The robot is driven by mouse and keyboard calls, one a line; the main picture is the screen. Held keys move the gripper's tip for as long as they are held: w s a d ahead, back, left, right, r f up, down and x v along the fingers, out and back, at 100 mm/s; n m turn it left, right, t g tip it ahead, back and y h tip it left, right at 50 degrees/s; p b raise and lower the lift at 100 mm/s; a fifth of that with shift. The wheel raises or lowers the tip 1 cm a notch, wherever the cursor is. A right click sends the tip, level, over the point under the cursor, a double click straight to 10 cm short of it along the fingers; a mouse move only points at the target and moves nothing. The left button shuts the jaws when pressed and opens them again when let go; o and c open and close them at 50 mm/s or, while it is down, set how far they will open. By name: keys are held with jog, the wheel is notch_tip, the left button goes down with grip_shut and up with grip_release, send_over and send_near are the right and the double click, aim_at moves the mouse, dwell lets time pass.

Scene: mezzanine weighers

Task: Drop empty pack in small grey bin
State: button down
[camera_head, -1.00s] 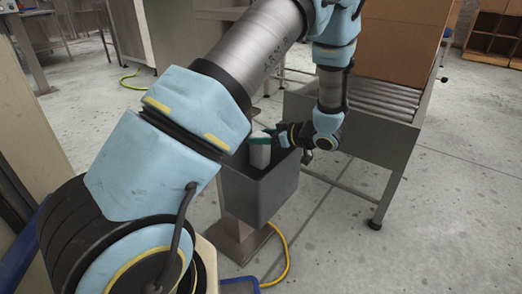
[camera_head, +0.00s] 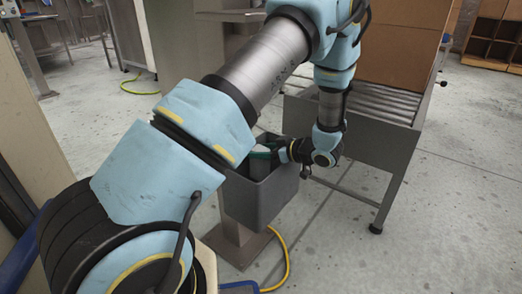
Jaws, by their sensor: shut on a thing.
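The small grey bin (camera_head: 262,204) stands on a metal pedestal in the middle of the view, its mouth partly hidden behind my arm. A dark green edge shows where the gripper meets the pack. The fingertips are small and partly hidden, and I cannot tell whether the pack touches the bin.
A grey roller conveyor (camera_head: 386,106) carrying a large brown carton (camera_head: 401,42) stands just right of the bin. A yellow hose (camera_head: 284,262) lies on the floor by the pedestal. Open floor (camera_head: 450,220) lies at the right. Wooden shelving (camera_head: 492,38) is at the back right.

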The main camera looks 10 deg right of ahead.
jog(key=shift+c, duration=0.6)
grip_release()
jog(key=shift+s+f, duration=0.25)
jog(key=shift+f, duration=0.55)
jog(key=shift+r, duration=0.25)
jog(key=r+p+v, duration=0.1)
jog(key=p+v, duration=0.1)
jog(key=v, duration=1)
jog(key=shift+w+p, duration=0.25)
jog(key=shift+p, duration=0.15)
jog(key=shift+r, duration=0.15)
jog(key=shift+d, duration=0.1)
